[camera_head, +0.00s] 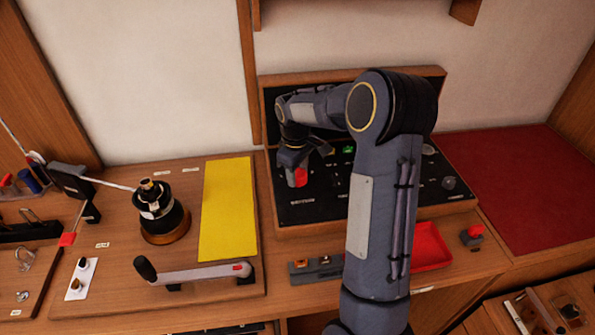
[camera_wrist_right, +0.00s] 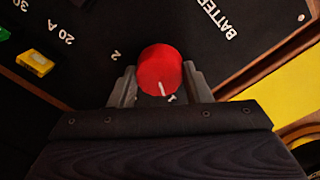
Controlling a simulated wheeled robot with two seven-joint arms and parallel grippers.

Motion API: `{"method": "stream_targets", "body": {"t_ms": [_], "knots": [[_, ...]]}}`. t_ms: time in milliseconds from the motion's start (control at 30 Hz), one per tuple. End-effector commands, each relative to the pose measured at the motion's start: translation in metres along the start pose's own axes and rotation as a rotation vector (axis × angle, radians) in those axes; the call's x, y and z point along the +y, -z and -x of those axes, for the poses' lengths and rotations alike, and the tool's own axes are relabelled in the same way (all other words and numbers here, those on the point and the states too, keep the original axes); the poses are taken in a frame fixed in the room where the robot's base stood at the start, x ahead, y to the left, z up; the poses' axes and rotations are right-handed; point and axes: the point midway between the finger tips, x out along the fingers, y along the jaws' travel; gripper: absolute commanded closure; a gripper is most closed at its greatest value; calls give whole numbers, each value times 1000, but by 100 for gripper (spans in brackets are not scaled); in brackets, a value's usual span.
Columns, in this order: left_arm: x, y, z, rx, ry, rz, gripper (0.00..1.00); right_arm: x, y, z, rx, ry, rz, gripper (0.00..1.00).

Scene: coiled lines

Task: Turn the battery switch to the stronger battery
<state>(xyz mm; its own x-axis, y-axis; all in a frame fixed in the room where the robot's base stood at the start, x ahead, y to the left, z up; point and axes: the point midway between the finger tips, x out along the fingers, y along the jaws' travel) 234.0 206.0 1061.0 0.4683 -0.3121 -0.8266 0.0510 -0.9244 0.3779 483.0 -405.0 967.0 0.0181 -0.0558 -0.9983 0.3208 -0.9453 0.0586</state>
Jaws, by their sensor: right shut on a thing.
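The battery switch is a round red knob (camera_wrist_right: 161,70) on the black panel (camera_head: 325,205); it also shows in the head view (camera_head: 300,177) at the panel's left side. A white pointer line on the knob points down in the wrist view, near the label 1. A label 2 stands up and left of the knob. My right gripper (camera_wrist_right: 160,82) is shut on the knob, one finger on each side; in the head view it comes down over the knob (camera_head: 294,165). A small green display (camera_head: 348,149) glows on the panel; its reading is too small to tell. My left gripper is not in view.
My right arm covers much of the panel's middle. A winch crank (camera_head: 195,273), a black and brass drum (camera_head: 160,215) and a yellow mat (camera_head: 228,208) lie to the left. A red tray (camera_head: 430,250) and a red mat (camera_head: 520,190) are to the right.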

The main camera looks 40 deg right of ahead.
Motion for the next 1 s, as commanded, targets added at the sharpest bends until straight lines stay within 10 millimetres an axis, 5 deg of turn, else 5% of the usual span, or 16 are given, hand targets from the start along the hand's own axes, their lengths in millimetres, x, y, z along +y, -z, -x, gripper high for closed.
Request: {"method": "stream_targets", "body": {"t_ms": [567, 600, 733, 1000], "knots": [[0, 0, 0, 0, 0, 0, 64, 1, 0, 1, 4, -3, 38, 79], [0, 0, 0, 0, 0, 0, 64, 1, 0, 1, 4, -3, 38, 55], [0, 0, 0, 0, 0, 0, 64, 1, 0, 1, 4, -3, 37, 38], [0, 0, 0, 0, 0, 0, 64, 0, 0, 0, 3, -1, 36, 34]]}}
